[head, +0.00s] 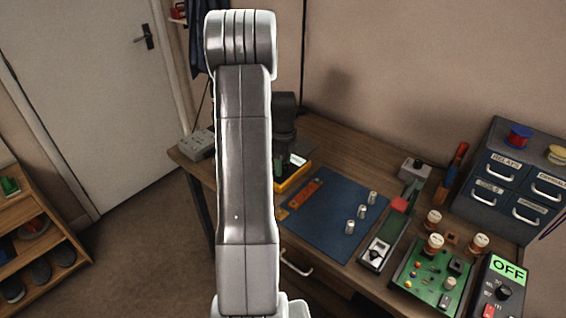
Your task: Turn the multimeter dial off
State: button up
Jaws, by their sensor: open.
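A yellow-edged, dark-faced device (296,180), which looks like the multimeter, lies at the back left of the wooden bench. A small pale screen shows at its far end. Its dial and left part are hidden behind my arm and gripper, so I cannot tell where the dial points. My dark gripper (284,155) hangs over this device and is open, with its fingers mostly hidden behind my arm link. I cannot tell whether it touches the device.
A blue mat (325,222) with several metal cylinders lies right of the device. A green circuit board (425,275) and a black box with a green OFF display (508,271) stand front right. A drawer cabinet (515,170) is behind. A grey box (197,145) sits at left.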

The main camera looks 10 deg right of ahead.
jog(key=c, duration=1)
jog(key=shift+o, duration=0.2)
jog(key=shift+n, duration=0.3)
jog(key=n+b, duration=0.1)
jog(key=n, duration=0.8)
jog(key=shift+n, duration=0.4)
jog(key=n, duration=0.3)
jog(key=shift+n+b, duration=0.3)
jog(key=shift+b, duration=0.1)
jog(key=n, duration=0.3)
jog(key=shift+w+n, duration=0.1)
jog(key=shift+n, duration=0.2)
jog(key=n, duration=0.6)
jog(key=shift+n, duration=0.3)
